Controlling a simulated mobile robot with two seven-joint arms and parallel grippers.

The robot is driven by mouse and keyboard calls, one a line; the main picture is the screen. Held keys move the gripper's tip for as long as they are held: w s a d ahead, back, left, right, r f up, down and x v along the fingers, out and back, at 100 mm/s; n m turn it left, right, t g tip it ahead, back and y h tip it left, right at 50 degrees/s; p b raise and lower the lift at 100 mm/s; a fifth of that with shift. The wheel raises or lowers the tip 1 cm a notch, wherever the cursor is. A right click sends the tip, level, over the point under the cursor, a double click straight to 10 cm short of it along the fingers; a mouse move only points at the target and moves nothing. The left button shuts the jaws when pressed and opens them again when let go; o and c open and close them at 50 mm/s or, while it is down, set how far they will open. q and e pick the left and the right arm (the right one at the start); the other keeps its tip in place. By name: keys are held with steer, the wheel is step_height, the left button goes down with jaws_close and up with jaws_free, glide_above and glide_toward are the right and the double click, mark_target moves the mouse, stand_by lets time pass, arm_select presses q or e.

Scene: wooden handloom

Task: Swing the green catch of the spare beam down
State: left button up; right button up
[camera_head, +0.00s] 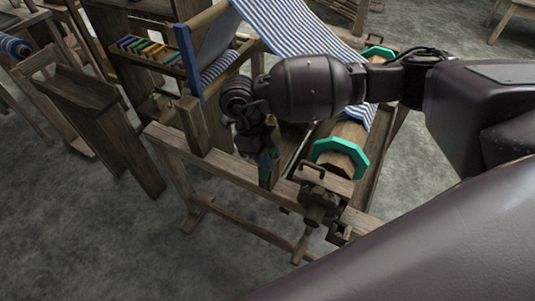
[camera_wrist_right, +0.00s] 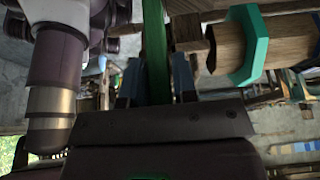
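The green catch (camera_wrist_right: 156,45) shows in the right wrist view as a narrow green bar, running up out of the top of the picture. My right gripper (camera_wrist_right: 157,88) has one blue-grey finger on each side of it, and both look close against it. The catch is mostly hidden there by the gripper and wrist. The spare beam is not clearly told apart from the other beams. My left gripper is not in view.
A wooden beam (camera_head: 349,131) with teal eight-sided end flanges (camera_head: 324,147) and striped cloth (camera_head: 290,22) lies just right of my gripper. The flange also shows in the wrist view (camera_wrist_right: 253,45). The loom's front rail (camera_head: 230,166) runs below. Open floor (camera_head: 90,230) lies at front left.

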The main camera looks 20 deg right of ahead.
jaws_close()
steer(key=shift+s+d+t, duration=0.25)
steer(key=shift+s+t, duration=0.05)
steer(key=shift+s+d+t+y+p, duration=0.4)
steer(key=shift+t+y+p, duration=0.2)
steer(key=shift+y, duration=0.1)
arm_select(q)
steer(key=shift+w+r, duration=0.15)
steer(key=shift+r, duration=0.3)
arm_select(e)
steer(key=s+d+f+t+y, duration=0.1)
steer(key=t, duration=0.1)
steer(key=s+d+f+t+y, duration=0.1)
steer(key=y, duration=0.1)
steer(key=shift+s+f+t, duration=0.1)
steer(key=shift+s+t, duration=0.25)
steer(key=shift+t, duration=0.05)
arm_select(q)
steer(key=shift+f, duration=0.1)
